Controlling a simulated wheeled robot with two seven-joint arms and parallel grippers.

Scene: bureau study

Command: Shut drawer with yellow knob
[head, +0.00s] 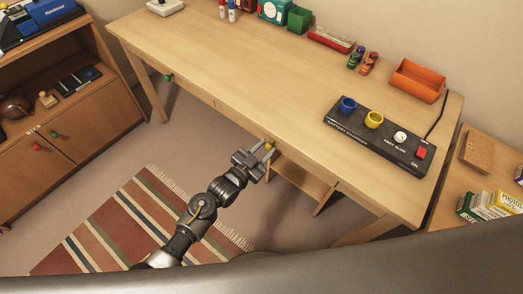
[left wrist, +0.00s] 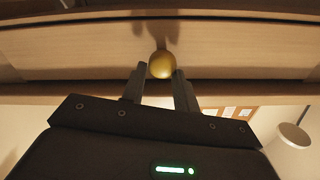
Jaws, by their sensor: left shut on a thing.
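The yellow knob (head: 269,146) is on a drawer front under the front edge of the wooden desk (head: 230,60). My left gripper (head: 262,155) reaches the knob from the front, its fingers on either side of it. In the left wrist view the round yellow knob (left wrist: 162,65) sits between the two fingertips, against the pale wooden drawer front (left wrist: 70,60). The gripper is shut on the knob. In the head view the drawer front looks close to flush with the desk edge; whether a small gap remains I cannot tell. My right gripper is not in view.
A green knob (head: 168,77) is further left on the desk front. A black control panel (head: 375,135) and an orange tray (head: 417,80) stand on the desktop's right side. A striped rug (head: 130,225) lies on the floor. A cabinet (head: 90,120) stands at left.

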